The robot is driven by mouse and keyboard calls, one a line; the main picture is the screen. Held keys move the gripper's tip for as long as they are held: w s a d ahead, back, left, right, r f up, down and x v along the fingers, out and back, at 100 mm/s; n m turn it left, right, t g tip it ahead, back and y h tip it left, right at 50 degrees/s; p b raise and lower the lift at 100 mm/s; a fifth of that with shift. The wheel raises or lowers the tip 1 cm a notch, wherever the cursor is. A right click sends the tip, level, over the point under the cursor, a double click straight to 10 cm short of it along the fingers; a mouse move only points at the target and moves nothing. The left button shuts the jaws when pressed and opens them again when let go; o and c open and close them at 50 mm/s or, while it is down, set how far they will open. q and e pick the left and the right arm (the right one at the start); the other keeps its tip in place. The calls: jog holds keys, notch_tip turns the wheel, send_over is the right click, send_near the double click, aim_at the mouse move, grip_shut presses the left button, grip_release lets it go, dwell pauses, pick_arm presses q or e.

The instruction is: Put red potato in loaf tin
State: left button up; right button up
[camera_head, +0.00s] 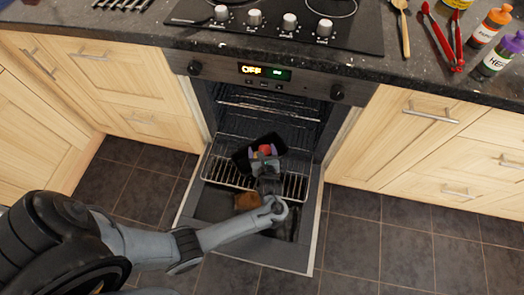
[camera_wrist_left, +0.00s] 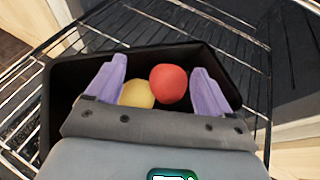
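The red potato (camera_wrist_left: 169,83) shows in the left wrist view, inside the outline of the black loaf tin (camera_wrist_left: 70,90), next to a yellow potato (camera_wrist_left: 137,94). In the head view, the red potato (camera_head: 265,149) shows at the loaf tin (camera_head: 243,160), which sits on the pulled-out oven rack. My left gripper (camera_wrist_left: 157,88) is over the tin, its purple fingers spread wide. The red potato appears between them, with a clear gap to the left finger. The gripper body hides the near part of the tin. My right gripper is not in view.
The oven rack (camera_head: 215,172) extends above the lowered oven door (camera_head: 294,252). A brown rounded object (camera_head: 247,201) shows near the door, partly behind my arm.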

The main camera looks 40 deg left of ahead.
pick_arm(q)
jog(key=shift+r, duration=0.15)
jog(key=shift+r, duration=0.25)
jog(key=s+d+r+n+g+h+p, duration=0.1)
jog(key=s+d+r+n+h+p, duration=0.4)
jog(key=s+d+n+h, duration=0.6)
jog(key=s+r+n+g, duration=0.1)
jog(key=s+r+n, duration=0.2)
jog(key=r+n, duration=0.1)
jog(key=s+a+r+n+g, duration=0.1)
jog(key=s+r+n, duration=0.2)
jog(key=s+n, duration=0.1)
jog(key=s+r+n+g, duration=0.1)
jog(key=s+r+n, duration=0.2)
jog(key=r+n, duration=0.1)
jog(key=shift+s+a+r+n+g, duration=0.35)
jog(key=shift+a+n+g, duration=0.05)
